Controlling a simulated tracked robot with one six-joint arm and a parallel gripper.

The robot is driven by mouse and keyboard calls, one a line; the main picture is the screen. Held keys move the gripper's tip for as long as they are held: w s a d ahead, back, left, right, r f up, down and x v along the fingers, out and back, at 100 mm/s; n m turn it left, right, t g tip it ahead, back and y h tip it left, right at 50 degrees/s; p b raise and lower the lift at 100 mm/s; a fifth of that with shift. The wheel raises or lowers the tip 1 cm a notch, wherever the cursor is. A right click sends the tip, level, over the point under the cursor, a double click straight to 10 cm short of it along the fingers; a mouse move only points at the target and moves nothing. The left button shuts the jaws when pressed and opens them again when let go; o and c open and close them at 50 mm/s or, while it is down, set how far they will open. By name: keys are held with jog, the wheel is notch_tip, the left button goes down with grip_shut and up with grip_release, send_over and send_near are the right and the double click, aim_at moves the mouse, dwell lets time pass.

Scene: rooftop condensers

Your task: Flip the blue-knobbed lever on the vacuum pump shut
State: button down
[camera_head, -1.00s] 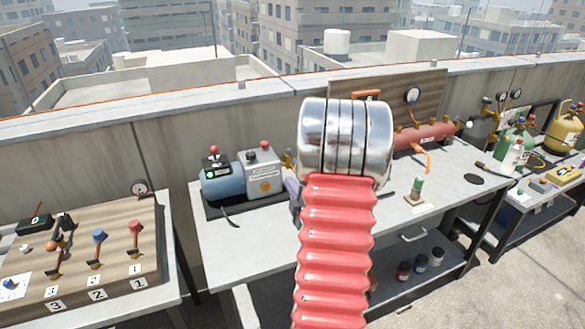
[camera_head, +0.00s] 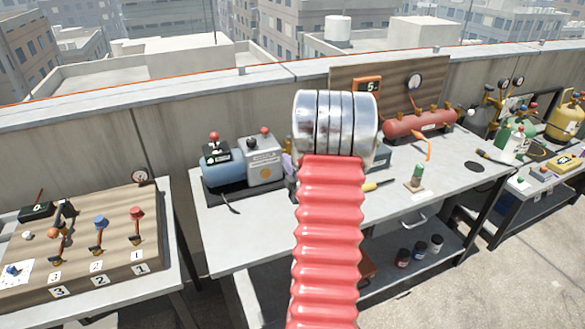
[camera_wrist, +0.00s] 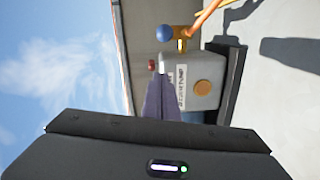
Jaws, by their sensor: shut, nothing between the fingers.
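The vacuum pump (camera_head: 263,165) is a grey box with a blue motor on a dark base. It stands on the middle bench in the head view, left of my arm. In the wrist view the pump (camera_wrist: 190,80) appears sideways, with its label and orange disc. Its blue knob (camera_wrist: 164,33) is beside a brass fitting (camera_wrist: 182,45) at the top of that view. My gripper (camera_wrist: 159,80) shows there as purple fingers, shut and empty, in front of the pump, below the blue knob in the picture and apparently apart from it. My arm hides the gripper and blue knob in the head view.
An orange hose (camera_wrist: 205,17) leaves the brass fitting. A red tank (camera_head: 418,124) with a gauge stands to the right. A wooden lever board (camera_head: 100,240) is on the left bench. A yellow-handled tool (camera_head: 374,186) lies on the bench right of my arm.

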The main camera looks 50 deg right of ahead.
jog(key=w+d+f, duration=0.1)
jog(key=w+d, duration=0.1)
jog(key=d, duration=0.4)
dwell(0.3)
jog(key=shift+w, duration=0.15)
